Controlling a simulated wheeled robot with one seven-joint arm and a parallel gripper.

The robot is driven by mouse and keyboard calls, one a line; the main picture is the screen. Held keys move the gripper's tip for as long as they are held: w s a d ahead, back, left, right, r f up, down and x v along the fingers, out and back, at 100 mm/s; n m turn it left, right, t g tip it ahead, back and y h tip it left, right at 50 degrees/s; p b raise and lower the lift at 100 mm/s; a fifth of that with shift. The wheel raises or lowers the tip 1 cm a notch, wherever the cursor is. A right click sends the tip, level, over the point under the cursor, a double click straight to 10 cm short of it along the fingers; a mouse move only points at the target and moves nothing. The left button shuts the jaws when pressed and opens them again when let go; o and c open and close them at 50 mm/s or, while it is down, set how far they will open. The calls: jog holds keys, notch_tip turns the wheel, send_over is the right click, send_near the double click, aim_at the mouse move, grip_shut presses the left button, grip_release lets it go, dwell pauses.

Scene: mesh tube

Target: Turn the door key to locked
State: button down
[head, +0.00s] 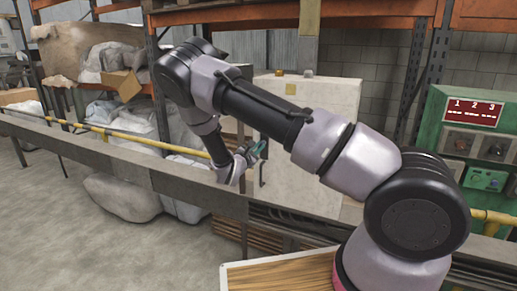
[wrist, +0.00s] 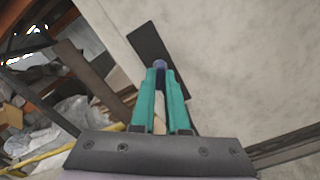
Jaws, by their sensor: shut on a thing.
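My gripper (wrist: 161,75) has teal fingers, and they are closed together around a small key in front of a dark lock plate. The key's purple-grey round end (wrist: 160,64) shows at the fingertips; the rest is mostly hidden between the fingers, so I cannot tell its turn angle. The dark plate (wrist: 146,42) is a long strip on a pale door (wrist: 240,70) and looks tilted in the wrist view. In the head view, my gripper (head: 258,150) is at the left edge of the pale cabinet (head: 325,105); key and plate are too small or hidden there.
A grey rail (head: 120,168) with a yellow pipe (head: 130,137) runs in front of the cabinet. Shelving with white sacks (head: 120,115) stands to the left. A green control panel (head: 465,150) stands at the right. A wooden board (head: 280,275) lies low in front.

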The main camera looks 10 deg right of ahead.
jog(key=n, duration=0.6)
jog(key=shift+n, duration=0.4)
dwell(0.4)
jog(key=c, duration=0.9)
grip_release()
jog(key=v, duration=1)
jog(key=shift+s+a, duration=0.25)
jog(key=shift+s, duration=0.05)
